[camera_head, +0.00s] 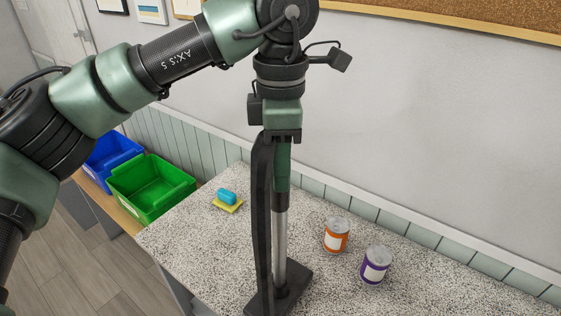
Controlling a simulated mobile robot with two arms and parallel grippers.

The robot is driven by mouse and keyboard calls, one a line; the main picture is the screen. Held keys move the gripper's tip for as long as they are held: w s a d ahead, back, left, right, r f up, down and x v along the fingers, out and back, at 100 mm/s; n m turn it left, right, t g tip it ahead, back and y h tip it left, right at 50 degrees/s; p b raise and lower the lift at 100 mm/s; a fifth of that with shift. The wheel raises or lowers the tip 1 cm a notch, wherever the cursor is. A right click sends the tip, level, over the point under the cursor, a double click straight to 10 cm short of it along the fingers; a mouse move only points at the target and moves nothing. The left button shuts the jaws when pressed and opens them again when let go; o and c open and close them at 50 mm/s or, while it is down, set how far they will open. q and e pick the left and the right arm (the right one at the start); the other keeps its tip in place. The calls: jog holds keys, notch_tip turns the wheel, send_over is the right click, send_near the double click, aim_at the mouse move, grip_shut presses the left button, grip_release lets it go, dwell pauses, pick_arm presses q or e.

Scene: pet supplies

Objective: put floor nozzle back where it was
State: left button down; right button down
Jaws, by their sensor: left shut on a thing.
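My left gripper (282,136) points down in the middle of the view and is shut on the upper end of the floor nozzle (279,235). The nozzle hangs upright below it, with a dark green upper part, a silver tube and a flat black foot (290,285). A long black strip runs down along its left side; I cannot tell what it belongs to. The foot is over the speckled counter (330,298), and I cannot tell whether it touches. My right gripper is not in view.
An orange can (336,236) and a purple can (375,265) stand right of the nozzle. A blue item (227,196) lies on a yellow piece (229,207) to the left. A green bin (150,202) and a blue bin (111,150) sit further left. A wall bounds the back.

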pick_arm(q)
jog(key=shift+f, duration=0.1)
jog(key=c, duration=1)
grip_release()
jog(key=shift+s, duration=0.1)
jog(key=shift+r, duration=0.2)
jog(key=shift+r+b, duration=0.25)
jog(key=shift+b, duration=0.05)
notch_tip(320, 180, up, 3)
jog(key=shift+r+b, duration=0.1)
jog(key=shift+b, duration=0.45)
notch_tip(320, 180, up, 8)
jog(key=shift+r, duration=0.1)
